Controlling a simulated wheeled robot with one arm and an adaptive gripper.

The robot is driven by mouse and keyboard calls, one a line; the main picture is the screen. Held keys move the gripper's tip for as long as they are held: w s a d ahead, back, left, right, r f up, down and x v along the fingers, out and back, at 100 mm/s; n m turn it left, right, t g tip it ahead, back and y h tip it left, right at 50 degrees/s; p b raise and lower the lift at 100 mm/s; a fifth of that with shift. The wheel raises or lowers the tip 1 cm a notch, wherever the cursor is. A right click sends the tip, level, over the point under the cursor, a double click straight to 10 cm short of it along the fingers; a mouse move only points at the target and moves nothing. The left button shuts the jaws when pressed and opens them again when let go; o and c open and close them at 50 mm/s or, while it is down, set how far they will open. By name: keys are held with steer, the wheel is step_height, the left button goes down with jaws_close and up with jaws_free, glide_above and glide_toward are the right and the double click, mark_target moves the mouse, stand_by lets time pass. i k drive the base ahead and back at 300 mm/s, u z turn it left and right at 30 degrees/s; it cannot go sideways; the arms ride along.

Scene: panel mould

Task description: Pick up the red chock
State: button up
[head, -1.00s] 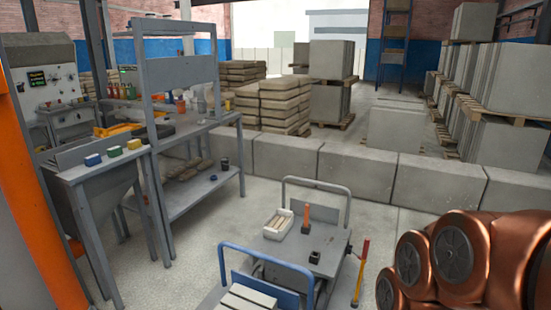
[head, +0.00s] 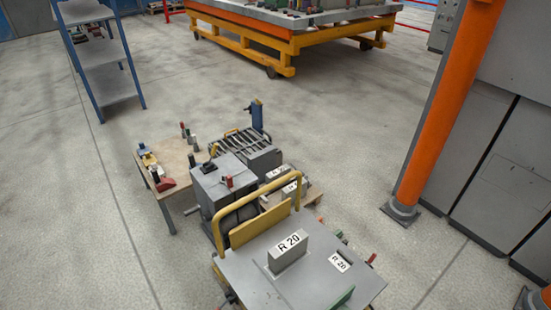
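I cannot single out the red chock with certainty. A small red piece (head: 165,184) lies on a low wooden table (head: 172,158) at the left of the head view. Another small red piece (head: 229,182) sits on top of a grey box-like unit (head: 222,187) near the middle. A red-tipped item (head: 371,259) shows at the right edge of the grey cart top. Small red and green items also stand on the large grey mould table (head: 340,14) at the back. All are too small to identify surely. My gripper is not in view.
A grey cart top (head: 255,275) with a yellow handle (head: 262,194) and an "R 20" block (head: 288,250) stands in front. A blue-grey shelf (head: 103,65) is back left. An orange post (head: 445,110) and grey cabinets (head: 510,165) are at right. Floor is open at left.

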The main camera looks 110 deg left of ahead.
mark_target(163, 184)
steer(key=u, duration=4.45)
steer(key=k, duration=0.35)
steer(key=u, duration=1.2)
steer(key=i, duration=1.85)
steer(key=u, duration=0.25)
steer(key=i, duration=1.75)
steer(key=z, duration=1.65)
steer(key=i, duration=0.95)
steer(key=z, duration=0.8)
